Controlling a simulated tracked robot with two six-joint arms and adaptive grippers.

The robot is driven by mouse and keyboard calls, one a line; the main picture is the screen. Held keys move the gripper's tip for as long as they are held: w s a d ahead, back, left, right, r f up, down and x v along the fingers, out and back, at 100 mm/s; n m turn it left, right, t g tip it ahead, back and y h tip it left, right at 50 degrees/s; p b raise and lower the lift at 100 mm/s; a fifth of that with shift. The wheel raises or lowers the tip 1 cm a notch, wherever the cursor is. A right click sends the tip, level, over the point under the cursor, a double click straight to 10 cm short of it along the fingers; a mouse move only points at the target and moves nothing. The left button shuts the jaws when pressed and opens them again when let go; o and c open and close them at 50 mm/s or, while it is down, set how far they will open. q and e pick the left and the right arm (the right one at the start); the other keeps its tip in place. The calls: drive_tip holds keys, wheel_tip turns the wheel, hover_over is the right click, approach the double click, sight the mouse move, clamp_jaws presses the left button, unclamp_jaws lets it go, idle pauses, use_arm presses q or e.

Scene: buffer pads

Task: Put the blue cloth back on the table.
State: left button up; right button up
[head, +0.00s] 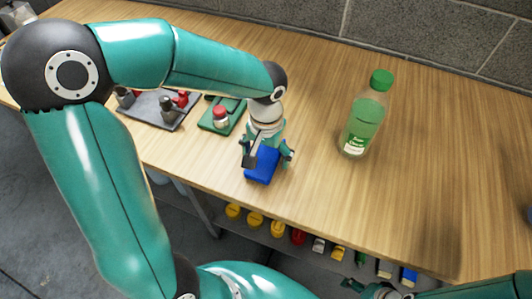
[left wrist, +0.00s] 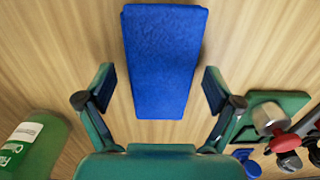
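The blue cloth (head: 262,167) is a folded rectangular block lying on the wooden table (head: 310,195) near its front edge. It also shows in the left wrist view (left wrist: 162,60), top centre, between my fingers. My left gripper (head: 269,156) is over the cloth and open, with one finger to each side. In the left wrist view (left wrist: 160,88) gaps show between both fingers and the cloth. My right arm shows at the bottom right of the head view. Its gripper (head: 354,286) is at most partly seen at the bottom edge, and its opening cannot be made out.
A green bottle (head: 364,122) stands right of the cloth. A green tray (head: 216,119) with a red-topped part and a dark tray (head: 158,108) with small parts lie to the left. A shelf under the table holds several coloured items. The table's right side is largely clear.

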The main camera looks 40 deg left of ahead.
sight(266, 156)
use_arm(q)
drive_tip(key=shift+r, duration=0.1)
drive_tip(key=shift+r, duration=0.2)
wheel_tip(266, 156, up, 12)
drive_tip(key=p, duration=0.2)
drive_tip(key=shift+f, duration=0.15)
idle(0.5)
